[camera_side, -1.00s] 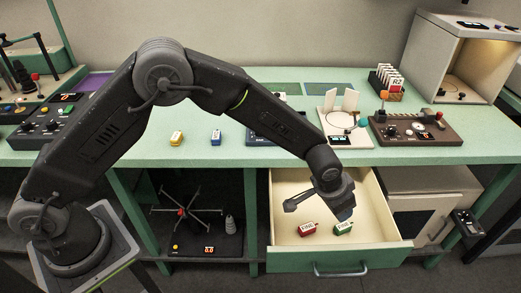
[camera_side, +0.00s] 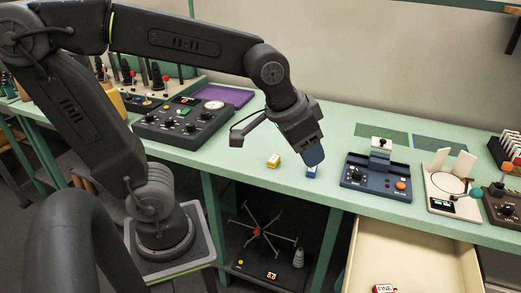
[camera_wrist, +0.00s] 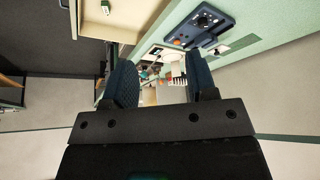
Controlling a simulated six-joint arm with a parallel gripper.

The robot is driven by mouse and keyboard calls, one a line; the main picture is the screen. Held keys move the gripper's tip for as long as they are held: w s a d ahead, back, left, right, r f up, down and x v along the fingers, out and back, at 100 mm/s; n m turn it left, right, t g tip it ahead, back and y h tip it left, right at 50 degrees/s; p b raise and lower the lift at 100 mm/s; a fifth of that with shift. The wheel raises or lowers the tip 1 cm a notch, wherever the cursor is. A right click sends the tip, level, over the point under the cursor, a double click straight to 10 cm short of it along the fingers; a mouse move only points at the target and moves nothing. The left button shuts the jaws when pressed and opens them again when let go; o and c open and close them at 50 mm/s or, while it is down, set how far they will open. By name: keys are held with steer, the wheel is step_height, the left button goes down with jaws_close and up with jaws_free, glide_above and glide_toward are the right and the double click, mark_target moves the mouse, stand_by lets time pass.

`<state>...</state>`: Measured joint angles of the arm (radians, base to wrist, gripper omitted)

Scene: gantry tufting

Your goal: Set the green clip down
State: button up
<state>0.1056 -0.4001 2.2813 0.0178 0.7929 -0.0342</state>
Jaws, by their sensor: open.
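A small clip with green and white faces (camera_wrist: 106,7) lies in the open cream drawer (camera_wrist: 132,10) at the top of the wrist view; I take it to be the green clip. The side view does not show it, as the picture edge cuts off the drawer (camera_side: 405,250). My gripper (camera_side: 313,157) is over the bench, just above or behind a blue clip (camera_side: 312,171); I cannot tell if they touch. In the wrist view my gripper (camera_wrist: 161,88) has its two dark fingers apart with nothing held between them.
A yellow clip (camera_side: 274,161) sits on the green bench left of the blue one. A red clip (camera_side: 384,288) lies in the drawer. A blue control box (camera_side: 376,178) stands close to the right of my gripper. A dark control panel (camera_side: 185,127) is on the left.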

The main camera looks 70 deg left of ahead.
steer(key=s+a+n, duration=0.1)
steer(key=s+a, duration=0.2)
steer(key=s, duration=0.5)
steer(key=shift+f, duration=0.45)
steer(key=shift+o, duration=0.4)
steer(key=shift+d, duration=0.1)
stand_by(1.0)
